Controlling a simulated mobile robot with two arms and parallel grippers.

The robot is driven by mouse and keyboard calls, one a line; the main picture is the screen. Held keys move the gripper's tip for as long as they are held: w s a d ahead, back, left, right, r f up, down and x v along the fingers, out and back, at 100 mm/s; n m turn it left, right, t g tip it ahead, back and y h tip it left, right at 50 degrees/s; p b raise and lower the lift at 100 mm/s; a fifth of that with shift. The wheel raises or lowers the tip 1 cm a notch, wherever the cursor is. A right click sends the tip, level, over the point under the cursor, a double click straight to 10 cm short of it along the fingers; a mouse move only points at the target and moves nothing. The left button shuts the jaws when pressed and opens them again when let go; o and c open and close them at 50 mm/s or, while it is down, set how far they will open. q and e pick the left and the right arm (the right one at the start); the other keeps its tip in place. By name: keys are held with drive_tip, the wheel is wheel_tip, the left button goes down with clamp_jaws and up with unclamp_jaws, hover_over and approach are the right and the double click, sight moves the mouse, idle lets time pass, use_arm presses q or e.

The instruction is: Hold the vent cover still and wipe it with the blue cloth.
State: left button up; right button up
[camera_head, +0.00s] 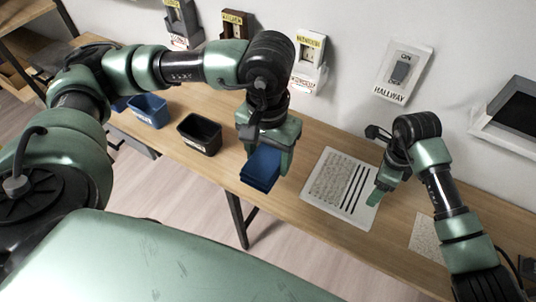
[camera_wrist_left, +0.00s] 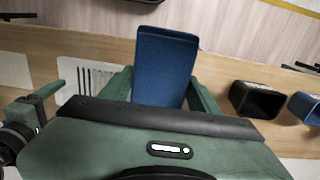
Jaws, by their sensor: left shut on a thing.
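The blue cloth (camera_head: 260,168), a folded block, hangs from my left gripper (camera_head: 270,150), which is shut on it above the table's front edge, left of the vent cover. The cloth also fills the space between the fingers in the left wrist view (camera_wrist_left: 165,62). The vent cover (camera_head: 311,190) is a white plate lying flat on the table, with dark slots on its right half and a speckled grey patch on its left half. My right gripper (camera_head: 376,194) is at the cover's right edge, pointing down. Whether it touches the cover or is open is unclear.
A black bin (camera_head: 200,134) and a blue bin (camera_head: 149,111) stand on the table to the left. A speckled sheet (camera_head: 427,238) lies to the right. Switch plates, one marked HALLWAY (camera_head: 403,73), are on the wall behind. Bare wood separates cloth and cover.

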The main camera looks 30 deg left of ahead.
idle(0.4)
use_arm(q)
drive_tip(key=shift+f+b, duration=0.8)
use_arm(e)
drive_tip(key=shift+f, duration=0.95)
clamp_jaws()
